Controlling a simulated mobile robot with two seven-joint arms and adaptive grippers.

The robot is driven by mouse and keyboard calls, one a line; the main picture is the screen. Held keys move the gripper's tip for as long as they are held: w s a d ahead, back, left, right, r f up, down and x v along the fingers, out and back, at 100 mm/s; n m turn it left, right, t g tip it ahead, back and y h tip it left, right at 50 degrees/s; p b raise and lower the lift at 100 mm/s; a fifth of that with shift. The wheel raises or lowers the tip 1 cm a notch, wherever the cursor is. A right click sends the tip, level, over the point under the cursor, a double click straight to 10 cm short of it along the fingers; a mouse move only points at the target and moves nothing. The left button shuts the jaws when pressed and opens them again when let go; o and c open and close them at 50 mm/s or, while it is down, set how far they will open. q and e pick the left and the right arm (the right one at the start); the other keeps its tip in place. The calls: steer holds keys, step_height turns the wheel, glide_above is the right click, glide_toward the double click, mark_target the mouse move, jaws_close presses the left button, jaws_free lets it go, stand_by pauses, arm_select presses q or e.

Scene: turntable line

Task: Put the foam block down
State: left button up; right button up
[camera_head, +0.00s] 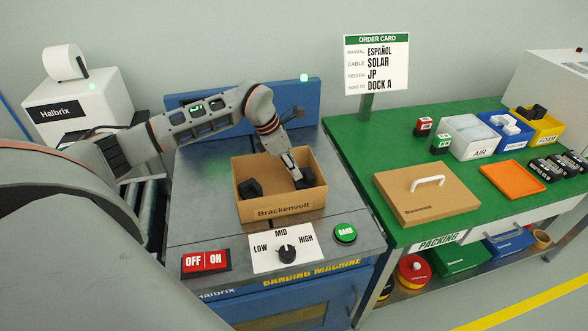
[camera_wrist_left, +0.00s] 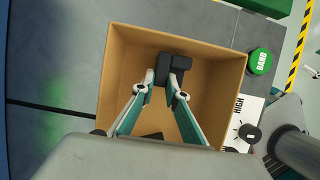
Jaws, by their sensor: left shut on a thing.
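My left gripper (camera_head: 294,172) reaches down into an open cardboard box (camera_head: 283,211) marked Brackenvolt. It is shut on a black foam block (camera_head: 304,183). In the left wrist view the foam block (camera_wrist_left: 175,66) sits between the fingertips, close to one wall of the box. I cannot tell whether it touches the box floor. A second black block (camera_head: 250,188) lies inside the box at the left, apart from the gripper; in the wrist view it is mostly hidden behind my gripper. My right gripper is not in view.
The box stands on the banding machine (camera_head: 200,225), behind the OFF/ON switch (camera_head: 206,262), dial (camera_head: 287,253) and green BAND button (camera_head: 345,233). A green packing table (camera_head: 355,150) at right holds a cardboard lid (camera_head: 426,195), AIR and FOAM bins (camera_head: 545,128) and an orange tray (camera_head: 512,179).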

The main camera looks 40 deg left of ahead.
arm_select(q)
steer(key=shift+f, duration=0.5)
steer(key=o, duration=0.7)
steer(key=shift+r, duration=0.3)
steer(key=v, duration=1.2)
steer(key=shift+w+r+p, duration=0.1)
steer(key=shift+r+p, duration=0.2)
steer(key=shift+p, duration=0.05)
steer(key=shift+d+f, duration=0.1)
